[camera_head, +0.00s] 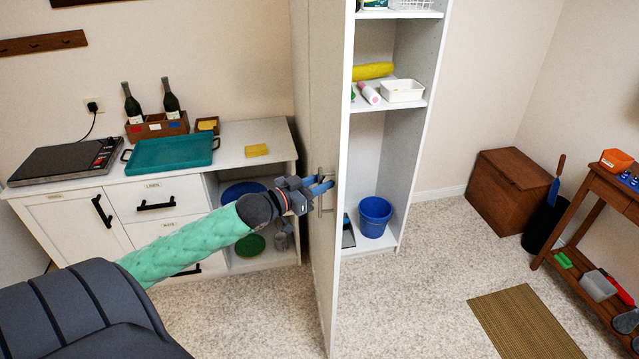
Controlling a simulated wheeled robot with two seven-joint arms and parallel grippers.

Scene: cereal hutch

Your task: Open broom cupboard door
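The tall white broom cupboard (395,140) stands in the middle of the view. Its door (318,90) is swung well out toward me, so the shelves inside show. A metal handle (321,207) sits on the outer face of the door. My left gripper (321,186), with blue fingers, reaches in from the left and is closed around the handle; the fingertips partly cover it. My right gripper is not in view.
A blue bucket (374,217) and a dustpan (348,232) stand on the cupboard floor. A white counter (235,150) with a teal tray (170,153) is left of the door. A brown chest (508,193) and a woven mat (525,325) lie right. Carpet in front is clear.

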